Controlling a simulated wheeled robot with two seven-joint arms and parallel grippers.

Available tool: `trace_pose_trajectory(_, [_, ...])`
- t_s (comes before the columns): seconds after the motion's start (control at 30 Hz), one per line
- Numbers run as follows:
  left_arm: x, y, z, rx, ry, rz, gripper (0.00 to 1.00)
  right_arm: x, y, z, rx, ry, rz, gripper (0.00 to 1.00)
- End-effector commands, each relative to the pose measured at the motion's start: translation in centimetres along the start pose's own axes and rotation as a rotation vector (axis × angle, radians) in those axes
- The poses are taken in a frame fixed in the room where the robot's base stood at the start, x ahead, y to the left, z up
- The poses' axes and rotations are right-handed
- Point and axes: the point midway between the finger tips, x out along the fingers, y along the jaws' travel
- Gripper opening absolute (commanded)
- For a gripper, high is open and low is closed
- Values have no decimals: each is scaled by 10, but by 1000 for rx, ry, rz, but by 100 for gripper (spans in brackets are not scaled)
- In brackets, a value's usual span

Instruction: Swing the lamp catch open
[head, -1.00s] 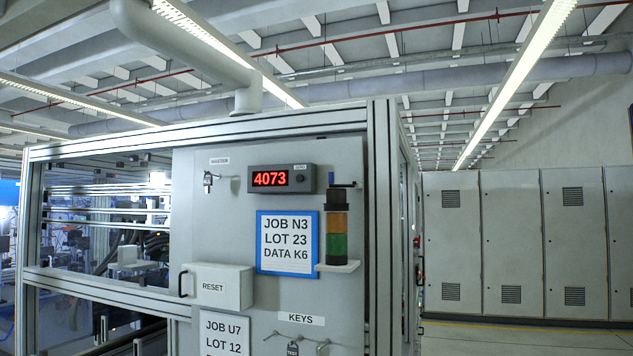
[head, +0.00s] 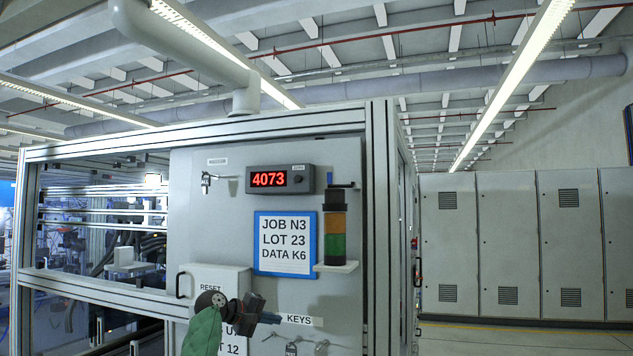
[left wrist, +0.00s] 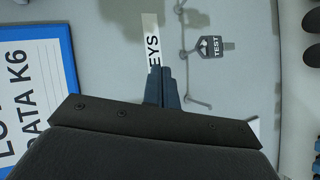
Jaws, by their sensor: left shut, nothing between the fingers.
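The lamp (head: 335,222) is a signal stack with dark, amber and green sections, standing on a small shelf on the grey panel. My left gripper (head: 272,318) is in front of the panel, below and to the left of the lamp, near the KEYS label. In the left wrist view its blue fingers (left wrist: 160,72) are shut together with nothing between them, and they cover part of the KEYS label (left wrist: 152,40). The catch does not show clearly in the left wrist view. My right gripper is not in view.
A blue-framed sign (head: 285,243) hangs left of the lamp, under a red display (head: 268,179). A RESET box (head: 228,282) with a handle juts out at lower left. Key hooks with a TEST tag (left wrist: 208,45) are close to the left gripper. A metal post (head: 381,230) stands right.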

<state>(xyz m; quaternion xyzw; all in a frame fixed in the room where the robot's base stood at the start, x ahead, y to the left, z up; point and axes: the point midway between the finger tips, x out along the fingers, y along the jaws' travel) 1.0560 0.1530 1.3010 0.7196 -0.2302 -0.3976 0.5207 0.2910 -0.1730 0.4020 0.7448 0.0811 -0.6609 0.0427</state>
Motion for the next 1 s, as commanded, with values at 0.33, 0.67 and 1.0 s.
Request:
trace_pose_trajectory(0.33, [-46, 148, -20, -48, -58, 145, 0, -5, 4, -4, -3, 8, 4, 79])
trace_pose_trajectory(0.67, [-104, 283, -20, -85, -136, 271, 0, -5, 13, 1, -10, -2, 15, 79])
trace_pose_trajectory(1.0, [-148, 368, -9, -106, -201, 346, 0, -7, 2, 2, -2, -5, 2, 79])
